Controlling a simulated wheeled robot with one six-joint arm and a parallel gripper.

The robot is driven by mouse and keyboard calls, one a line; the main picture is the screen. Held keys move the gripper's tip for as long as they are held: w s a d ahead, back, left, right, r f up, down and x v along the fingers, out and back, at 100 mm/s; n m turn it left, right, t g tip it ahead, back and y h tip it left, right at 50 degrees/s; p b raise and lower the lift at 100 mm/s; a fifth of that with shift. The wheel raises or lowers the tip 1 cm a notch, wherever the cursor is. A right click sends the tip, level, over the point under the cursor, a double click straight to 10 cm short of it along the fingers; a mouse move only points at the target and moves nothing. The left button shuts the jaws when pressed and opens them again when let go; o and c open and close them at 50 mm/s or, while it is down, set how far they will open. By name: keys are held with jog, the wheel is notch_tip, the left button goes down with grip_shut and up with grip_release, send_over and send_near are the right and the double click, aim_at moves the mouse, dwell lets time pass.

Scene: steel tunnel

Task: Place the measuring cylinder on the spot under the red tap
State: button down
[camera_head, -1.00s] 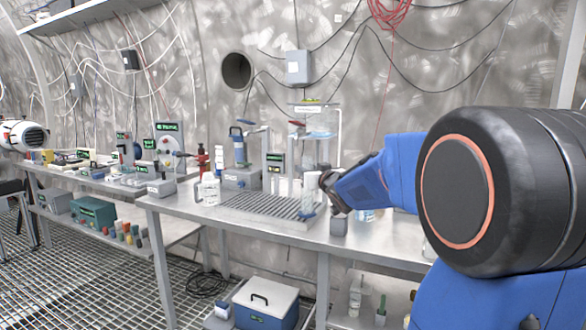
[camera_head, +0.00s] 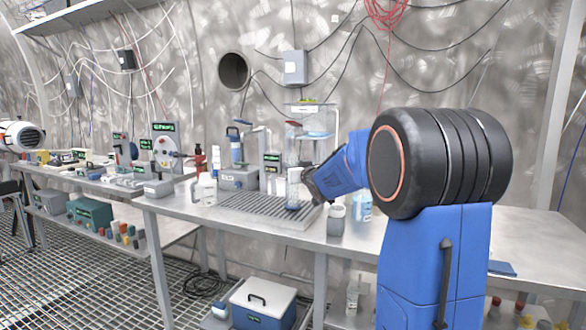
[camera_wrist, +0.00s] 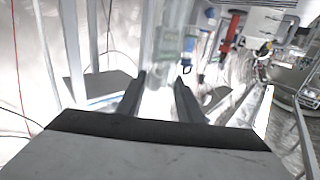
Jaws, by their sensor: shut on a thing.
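My gripper (camera_head: 306,183) reaches from the right over the ribbed drain grate. It is shut on a clear measuring cylinder (camera_head: 293,188) with a bluish base. The cylinder looks upright, low over the right part of the grate (camera_head: 240,203); I cannot tell whether its base touches. In the wrist view my two dark fingers (camera_wrist: 159,97) show, with pale, glare-washed clear material between them. A clear tank (camera_head: 314,122) stands behind the gripper.
A grey cup (camera_head: 336,220) and a clear bluish bottle (camera_head: 362,207) stand right of the grate, close to my arm. A white bottle (camera_head: 206,189) stands at the grate's left. A blue-topped pump unit (camera_head: 238,178) is behind. Bare bench (camera_head: 530,235) lies right.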

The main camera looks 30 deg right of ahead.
jog(key=shift+f, duration=0.25)
jog(key=c, duration=1.2)
grip_release()
jog(key=shift+r, duration=0.1)
jog(key=s, duration=0.4)
jog(key=s+a, duration=0.1)
jog(key=s, duration=0.7)
jog(key=shift+a, duration=0.25)
jog(key=s+a+f+g, duration=0.4)
jog(key=s+a+f, duration=0.3)
jog(key=s, duration=0.6)
jog(key=s+a+f+n+g+y, duration=0.1)
jog(key=s+a+f+g, duration=0.3)
jog(key=s, duration=1)
jog(key=s+a+f+g+y, duration=0.1)
jog(key=s+a+f+g, duration=0.4)
jog(key=s+a+f, duration=0.4)
jog(key=shift+s+a+f, duration=0.2)
jog(key=shift+s+f, duration=0.7)
jog(key=shift+s, duration=0.3)
jog(key=shift+s+a+f, duration=0.2)
jog(key=shift+s+f, duration=0.65)
jog(key=shift+s, duration=0.3)
